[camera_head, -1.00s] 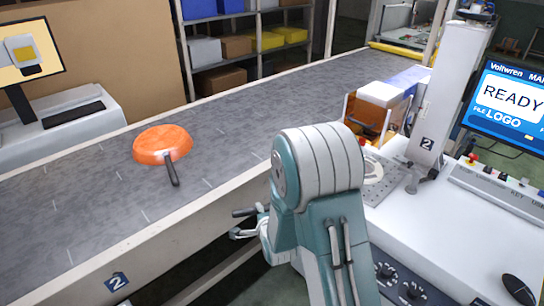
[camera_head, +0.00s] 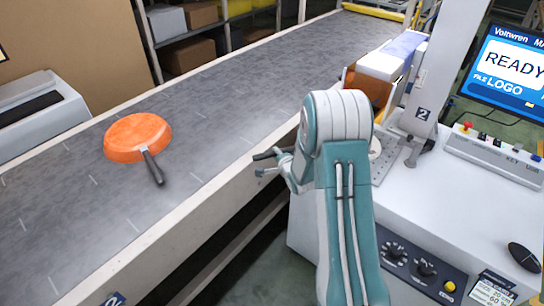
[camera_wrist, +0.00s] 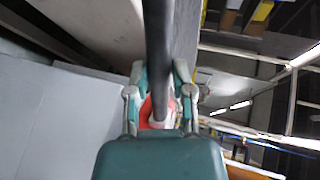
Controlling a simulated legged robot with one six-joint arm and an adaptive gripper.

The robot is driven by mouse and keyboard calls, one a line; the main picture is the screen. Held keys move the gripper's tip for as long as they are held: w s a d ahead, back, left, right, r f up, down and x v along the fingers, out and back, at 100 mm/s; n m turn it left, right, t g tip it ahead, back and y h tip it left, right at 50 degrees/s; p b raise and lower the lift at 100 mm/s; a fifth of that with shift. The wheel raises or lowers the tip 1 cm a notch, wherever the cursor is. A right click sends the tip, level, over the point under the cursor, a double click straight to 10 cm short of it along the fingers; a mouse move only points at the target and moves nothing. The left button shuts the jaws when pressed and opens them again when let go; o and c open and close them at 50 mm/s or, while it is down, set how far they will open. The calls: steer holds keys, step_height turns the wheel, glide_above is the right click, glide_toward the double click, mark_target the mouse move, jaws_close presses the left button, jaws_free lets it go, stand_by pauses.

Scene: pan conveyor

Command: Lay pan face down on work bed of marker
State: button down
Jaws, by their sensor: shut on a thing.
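My gripper (camera_head: 275,165) is beside the conveyor's near edge, left of the marker. It is shut on a dark, bar-like pan handle (camera_wrist: 157,40), which runs up between the fingers in the wrist view; a red-orange patch shows behind it there. The handle's dark end also pokes out in the head view (camera_head: 267,155). The rest of that pan is hidden, so I cannot tell which way it faces. The marker's work bed (camera_head: 393,168) is a grey plate with holes, partly behind my arm. The marker column (camera_head: 425,90) stands over its right side.
Another orange pan (camera_head: 138,135) lies on the grey conveyor (camera_head: 215,130), apparently bottom up, its dark handle toward me. An orange-sided box (camera_head: 366,84) with a white top stands behind the work bed. A READY screen (camera_head: 515,80) and control bar (camera_head: 495,152) are right.

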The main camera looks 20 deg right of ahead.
steer(key=shift+w+d+r, duration=0.1)
steer(key=shift+d, duration=8.5)
steer(key=shift+d+f, duration=0.2)
steer(key=shift+a+f, duration=0.1)
steer(key=shift+f, duration=1.8)
steer(key=shift+f, duration=0.15)
steer(key=shift+c, duration=2.1)
jaws_free()
steer(key=shift+f, duration=0.1)
